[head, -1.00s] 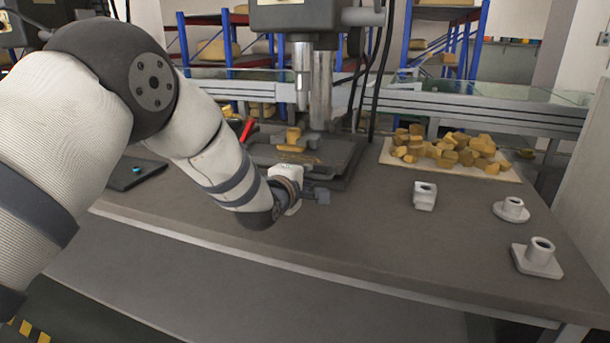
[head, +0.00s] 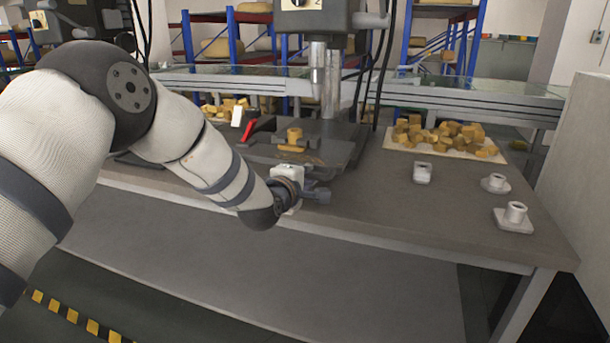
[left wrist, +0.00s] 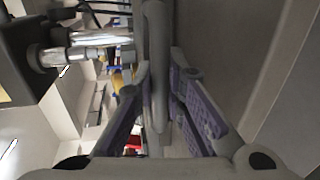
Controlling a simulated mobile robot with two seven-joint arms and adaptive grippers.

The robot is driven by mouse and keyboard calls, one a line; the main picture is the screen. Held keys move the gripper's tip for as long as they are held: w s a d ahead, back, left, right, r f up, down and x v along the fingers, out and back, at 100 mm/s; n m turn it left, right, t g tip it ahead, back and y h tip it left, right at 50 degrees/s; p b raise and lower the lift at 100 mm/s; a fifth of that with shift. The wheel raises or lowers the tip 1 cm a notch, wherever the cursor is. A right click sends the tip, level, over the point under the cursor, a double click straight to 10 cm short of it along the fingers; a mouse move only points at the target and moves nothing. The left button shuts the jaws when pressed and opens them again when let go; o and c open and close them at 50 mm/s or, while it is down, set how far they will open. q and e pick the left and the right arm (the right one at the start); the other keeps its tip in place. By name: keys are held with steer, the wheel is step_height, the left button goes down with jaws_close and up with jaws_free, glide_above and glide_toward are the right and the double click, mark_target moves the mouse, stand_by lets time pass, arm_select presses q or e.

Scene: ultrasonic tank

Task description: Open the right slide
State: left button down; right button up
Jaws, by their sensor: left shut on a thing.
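My left gripper (head: 308,191) is low over the front part of the workbench, in front of the drill-press-like machine's dark base plate (head: 338,150). In the left wrist view, its two purple-padded fingers (left wrist: 160,112) are closed on a long grey bar (left wrist: 156,45) that runs between them. In the head view the arm's wrist hides much of the grip, and a small dark grey knob-like piece (head: 322,195) shows at its right. I cannot tell which part is the right slide. My right gripper is not in view.

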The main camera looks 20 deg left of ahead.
arm_select(q)
steer(key=shift+w+r, duration=0.1)
steer(key=c, duration=1.6)
jaws_free()
steer(key=shift+c, duration=0.2)
steer(key=v, duration=1.2)
